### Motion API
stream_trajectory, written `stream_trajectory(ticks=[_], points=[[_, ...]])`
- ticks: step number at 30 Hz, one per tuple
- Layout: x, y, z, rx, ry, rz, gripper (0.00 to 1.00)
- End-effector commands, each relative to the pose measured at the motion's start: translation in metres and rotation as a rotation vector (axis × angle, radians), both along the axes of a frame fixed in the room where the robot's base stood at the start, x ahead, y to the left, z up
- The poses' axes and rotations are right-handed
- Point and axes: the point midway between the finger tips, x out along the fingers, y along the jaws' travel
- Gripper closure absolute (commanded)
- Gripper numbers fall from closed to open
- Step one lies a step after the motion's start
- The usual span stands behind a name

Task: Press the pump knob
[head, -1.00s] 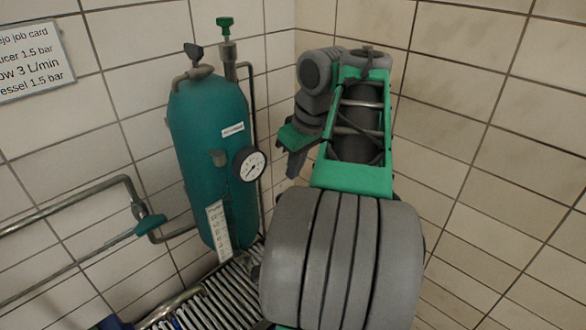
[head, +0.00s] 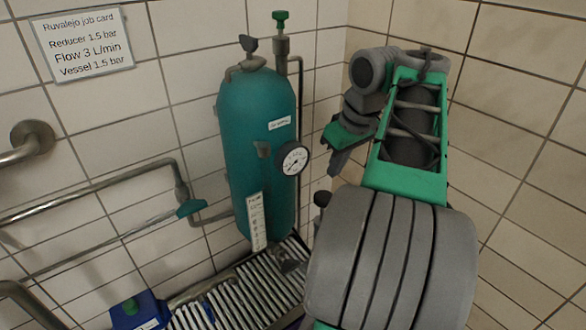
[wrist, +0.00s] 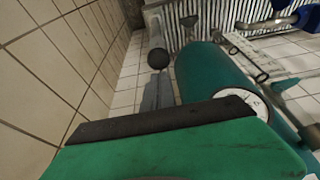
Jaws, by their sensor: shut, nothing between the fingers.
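A black round knob (head: 322,198) stands on a grey post right of the teal vessel, partly hidden behind my arm. The knob also shows in the wrist view (wrist: 158,58), above and beyond my gripper. A blue box with a green button (head: 130,305) sits at the lower left in the head view. I cannot tell from markings which is the pump knob. My gripper (head: 338,165) hangs in the air right of the vessel's gauge, above the black knob and apart from it. It is shut and empty. Its green and black parts fill the bottom of the wrist view (wrist: 165,120).
The teal vessel (head: 255,150) with a gauge (head: 294,159) and top valves is close left of my gripper. Pipes (head: 100,195) run along the left wall, below a job card (head: 83,45). A slatted grate (head: 240,300) lies below. Tiled walls close the corner.

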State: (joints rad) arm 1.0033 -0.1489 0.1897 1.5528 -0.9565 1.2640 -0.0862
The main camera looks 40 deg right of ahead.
Motion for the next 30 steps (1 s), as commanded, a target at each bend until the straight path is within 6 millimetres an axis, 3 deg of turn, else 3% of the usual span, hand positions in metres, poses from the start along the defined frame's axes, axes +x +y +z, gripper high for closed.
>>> stream_trajectory(ticks=[12, 18, 21, 30], points=[[0.000, 0.000, 0.002, 0.000, 0.000, 0.000, 1.00], [-0.003, -0.003, 0.050, 0.003, 0.003, 0.000, 1.00], [-0.006, -0.004, 0.061, 0.006, 0.005, -0.001, 1.00], [-0.006, -0.004, 0.057, 0.006, 0.006, 0.000, 1.00]])
